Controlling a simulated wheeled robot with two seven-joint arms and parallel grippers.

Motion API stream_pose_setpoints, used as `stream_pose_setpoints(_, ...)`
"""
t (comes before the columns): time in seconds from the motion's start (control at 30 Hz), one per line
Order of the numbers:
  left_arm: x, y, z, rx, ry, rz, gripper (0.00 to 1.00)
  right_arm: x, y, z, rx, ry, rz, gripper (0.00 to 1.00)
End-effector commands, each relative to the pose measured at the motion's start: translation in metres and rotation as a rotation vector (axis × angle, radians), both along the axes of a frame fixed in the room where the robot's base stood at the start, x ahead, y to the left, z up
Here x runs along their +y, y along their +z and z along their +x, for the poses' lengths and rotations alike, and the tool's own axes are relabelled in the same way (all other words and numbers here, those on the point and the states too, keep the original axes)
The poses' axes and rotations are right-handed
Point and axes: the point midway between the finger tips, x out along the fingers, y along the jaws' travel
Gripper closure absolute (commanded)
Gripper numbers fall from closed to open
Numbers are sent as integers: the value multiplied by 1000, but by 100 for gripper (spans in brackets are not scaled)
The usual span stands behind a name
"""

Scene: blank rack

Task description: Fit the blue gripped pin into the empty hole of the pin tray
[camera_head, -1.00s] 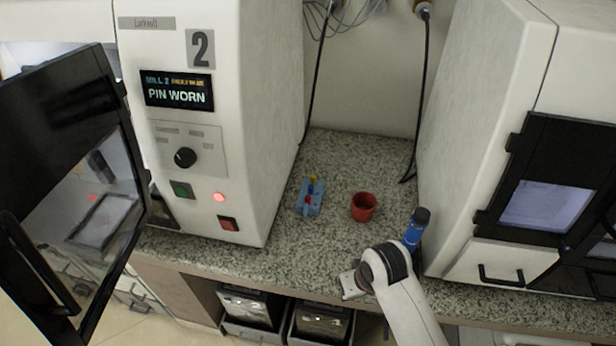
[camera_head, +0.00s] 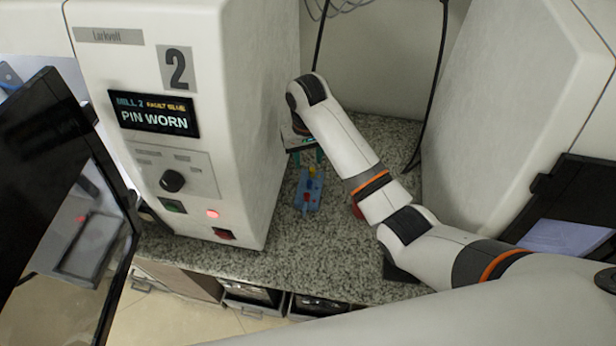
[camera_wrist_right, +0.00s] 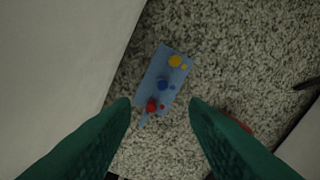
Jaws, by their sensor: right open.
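The pin tray (camera_head: 309,190) is a small light-blue block on the speckled counter beside mill 2. In the right wrist view the tray (camera_wrist_right: 148,80) lies between and beyond my fingertips. Yellow (camera_wrist_right: 175,61), blue (camera_wrist_right: 162,85) and red (camera_wrist_right: 152,105) round pin tops show along it, each with a small dot of its colour beside it. I cannot make out an empty hole. My right gripper (camera_wrist_right: 160,104) has green fingers, spread apart with nothing between them. In the head view the gripper (camera_head: 306,156) is partly hidden by its arm, close to the tray's far end.
Mill 2 (camera_head: 245,120) stands left of the tray, its display reading PIN WORN. The red cup (camera_head: 357,209) is mostly hidden behind my right arm. Another white machine (camera_head: 500,110) stands at the right. A black cable (camera_head: 434,90) hangs behind. Counter in front of the tray is clear.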

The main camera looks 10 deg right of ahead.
Motion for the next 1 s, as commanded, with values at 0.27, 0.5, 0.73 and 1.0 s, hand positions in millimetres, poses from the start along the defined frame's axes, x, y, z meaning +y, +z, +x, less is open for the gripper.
stream_pose_setpoints(0.27, 0, 7, 1, 0, 0, 0, 68, -1, -46, -1, 1, 1, -2, 59)
stream_pose_setpoints(0.5, 0, 12, 1, 0, 0, 0, 68, -2, -64, 0, 2, 1, -2, 59)
stream_pose_setpoints(0.73, 0, 16, 1, 0, 0, 0, 68, -4, -98, 2, 1, 1, -1, 59)
stream_pose_setpoints(1.0, -1, 16, 1, 0, 0, 0, 68, -4, -106, 2, -2, 1, -1, 59)
